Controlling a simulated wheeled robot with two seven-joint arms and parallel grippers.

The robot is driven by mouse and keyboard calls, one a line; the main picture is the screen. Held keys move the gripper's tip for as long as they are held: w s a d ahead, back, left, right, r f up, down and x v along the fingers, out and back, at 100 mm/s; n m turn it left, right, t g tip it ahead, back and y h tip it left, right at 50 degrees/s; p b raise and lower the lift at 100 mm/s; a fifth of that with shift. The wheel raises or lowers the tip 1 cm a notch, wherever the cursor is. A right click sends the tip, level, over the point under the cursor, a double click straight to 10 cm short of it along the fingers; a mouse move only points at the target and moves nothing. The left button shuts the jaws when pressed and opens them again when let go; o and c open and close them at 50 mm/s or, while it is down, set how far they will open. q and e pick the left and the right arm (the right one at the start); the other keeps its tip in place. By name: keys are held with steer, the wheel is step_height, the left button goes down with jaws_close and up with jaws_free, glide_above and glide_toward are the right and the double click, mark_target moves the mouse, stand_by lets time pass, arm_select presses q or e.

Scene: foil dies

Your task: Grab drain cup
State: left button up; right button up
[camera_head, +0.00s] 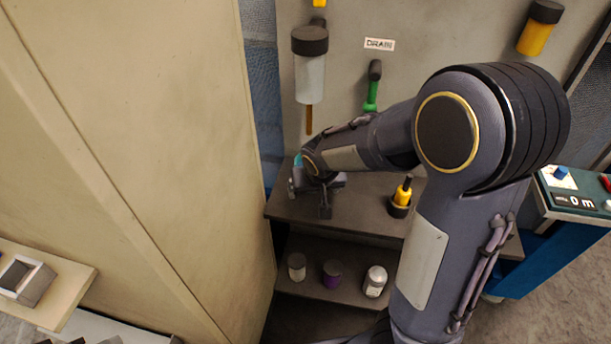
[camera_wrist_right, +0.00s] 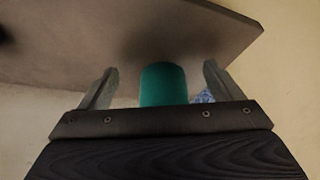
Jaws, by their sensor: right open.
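A teal cup, which I take to be the drain cup (camera_wrist_right: 163,86), stands between the two fingers of my right gripper (camera_wrist_right: 159,70) in the right wrist view. The fingers are apart, with a gap on each side of the cup. Its lower part is hidden by the gripper body. In the head view only a small teal piece of the cup (camera_head: 298,160) shows beside my right gripper (camera_head: 306,196), at the left end of the upper shelf (camera_head: 345,210). My right arm hides part of that area. My left gripper is not in view.
A DRAIN label (camera_head: 379,44) sits above a green-stemmed valve (camera_head: 372,92). A clear cylinder (camera_head: 310,78) hangs to its left. A yellow bottle (camera_head: 403,194) stands right on the upper shelf. Several small jars (camera_head: 332,273) stand on the lower shelf. A beige panel (camera_head: 150,120) borders the left.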

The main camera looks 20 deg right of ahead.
steer(key=w, duration=0.2)
steer(key=w+d, duration=0.1)
steer(key=w, duration=0.4)
steer(key=shift+d+f, duration=0.1)
steer(key=shift+d, duration=0.3)
steer(key=shift+f, duration=0.45)
steer(key=c, duration=1.2)
steer(key=shift+r, duration=0.15)
